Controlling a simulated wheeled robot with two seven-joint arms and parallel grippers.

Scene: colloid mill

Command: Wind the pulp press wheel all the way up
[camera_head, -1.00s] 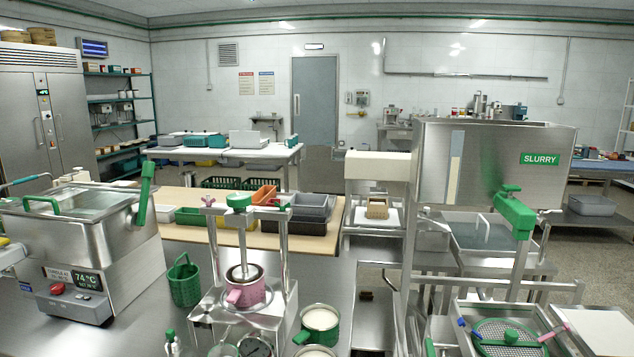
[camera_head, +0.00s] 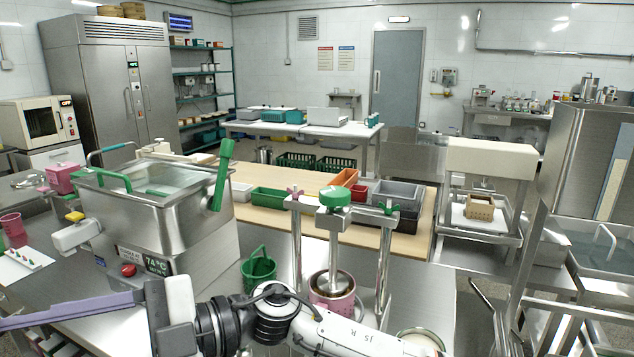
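The pulp press (camera_head: 384,270) stands on the steel bench at lower centre, with two upright posts and a top crossbar. A round green wheel (camera_head: 335,196) sits on top of its spindle. The spindle runs down to a plunger inside a pink cup (camera_head: 332,298). An arm marked "JS_R", apparently my right, crosses in front of the press base and hides part of it. My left gripper is not in view.
A steel heated tank (camera_head: 165,225) stands left of the press. A green basket (camera_head: 258,266) is between them. Coloured bins (camera_head: 275,200) sit on the wooden board behind. A white-topped bench machine (camera_head: 490,158) stands to the right.

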